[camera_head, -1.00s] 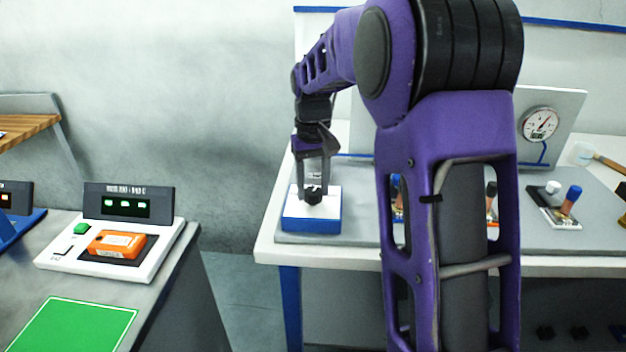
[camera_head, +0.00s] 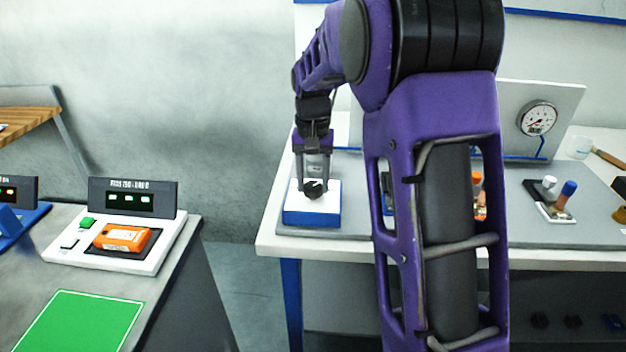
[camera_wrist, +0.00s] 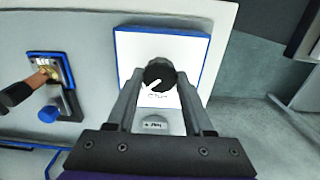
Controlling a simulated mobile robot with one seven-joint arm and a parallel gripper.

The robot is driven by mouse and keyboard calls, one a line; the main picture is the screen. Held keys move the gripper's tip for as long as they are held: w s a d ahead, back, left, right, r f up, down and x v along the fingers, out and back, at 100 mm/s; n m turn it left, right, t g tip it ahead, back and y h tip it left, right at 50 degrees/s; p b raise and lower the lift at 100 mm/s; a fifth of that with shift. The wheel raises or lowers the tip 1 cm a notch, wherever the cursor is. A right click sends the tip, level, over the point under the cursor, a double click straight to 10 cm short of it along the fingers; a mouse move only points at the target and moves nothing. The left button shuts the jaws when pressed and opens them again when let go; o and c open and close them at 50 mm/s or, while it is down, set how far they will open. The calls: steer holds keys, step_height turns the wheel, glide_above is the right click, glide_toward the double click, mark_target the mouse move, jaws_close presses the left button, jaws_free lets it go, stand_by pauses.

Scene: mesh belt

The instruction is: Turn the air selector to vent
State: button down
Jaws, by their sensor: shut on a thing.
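The air selector is a black round knob (camera_head: 314,190) on a white and blue box (camera_head: 312,217) at the left end of the white bench. In the wrist view the knob (camera_wrist: 159,75) carries a white pointer mark that slants toward the lower left of the picture, and the box top (camera_wrist: 190,48) has small lettering, too small to read surely. My gripper (camera_head: 314,182) reaches down from above and is shut on the knob. In the wrist view my gripper's two fingers (camera_wrist: 158,92) stand at either side of it.
A grey board (camera_head: 350,215) on the bench holds valves with coloured handles (camera_head: 565,193) to the right. A pressure gauge (camera_head: 537,118) stands behind. At the left, a separate table has a scale with an orange device (camera_head: 122,238) and a green mat (camera_head: 80,325).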

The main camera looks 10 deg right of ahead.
mark_target(313, 185)
steer(key=shift+c, duration=1.4)
jaws_free()
step_height(313, 185, up, 18)
steer(key=p, duration=0.2)
steer(key=shift+f+p, duration=0.25)
steer(key=shift+p, duration=0.1)
